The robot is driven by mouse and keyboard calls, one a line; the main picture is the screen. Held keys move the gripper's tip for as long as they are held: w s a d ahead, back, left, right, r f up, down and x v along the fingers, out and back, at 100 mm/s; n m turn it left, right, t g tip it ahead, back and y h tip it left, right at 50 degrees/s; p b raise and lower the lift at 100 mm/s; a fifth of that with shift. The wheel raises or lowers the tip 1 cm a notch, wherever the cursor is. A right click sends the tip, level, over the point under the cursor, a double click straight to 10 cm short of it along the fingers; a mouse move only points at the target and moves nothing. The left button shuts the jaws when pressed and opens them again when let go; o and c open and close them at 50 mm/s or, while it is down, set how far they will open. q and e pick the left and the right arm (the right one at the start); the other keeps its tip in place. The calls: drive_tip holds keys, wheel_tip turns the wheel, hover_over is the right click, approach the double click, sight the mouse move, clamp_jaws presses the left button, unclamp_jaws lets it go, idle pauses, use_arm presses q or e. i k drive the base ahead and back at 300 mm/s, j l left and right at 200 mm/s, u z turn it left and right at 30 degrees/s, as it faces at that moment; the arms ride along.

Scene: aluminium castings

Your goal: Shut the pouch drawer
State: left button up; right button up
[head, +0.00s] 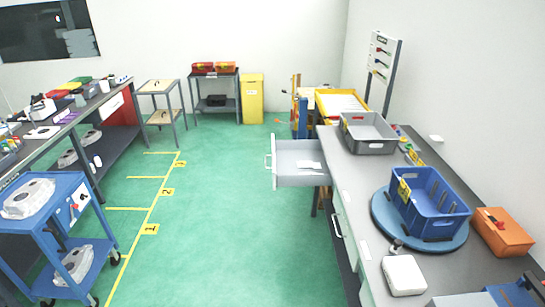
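The open drawer (301,150) sticks out to the left from the far end of the right-hand workbench. It is light grey, with a pale handle (268,161) on its front panel. A white flat item (308,165), perhaps a pouch, lies inside. A second drawer front with a handle (336,227) sits nearer in the same bench and looks shut. Neither of my grippers is in the head view.
The workbench (355,185) carries a grey bin (368,132), a blue crate (430,203) on a round turntable, an orange box (502,232) and a white block (404,275). A blue cart (78,237) stands at left. The green floor (215,220) between is clear.

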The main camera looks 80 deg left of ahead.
sight(285, 154)
drive_tip(key=k+j, duration=0.6)
drive_tip(key=j, duration=0.2)
drive_tip(key=k+j, duration=0.3)
drive_tip(key=j, duration=0.15)
drive_tip(key=k+j+u, duration=0.1)
drive_tip(key=u, duration=0.2)
drive_tip(key=j+u, duration=0.15)
drive_tip(key=u, duration=1.9)
drive_tip(key=i+j, duration=0.15)
drive_tip(key=i, duration=0.2)
drive_tip(key=i+j, duration=0.2)
drive_tip(key=i, duration=0.2)
drive_tip(key=i+j+z, duration=0.1)
drive_tip(key=i, duration=0.25)
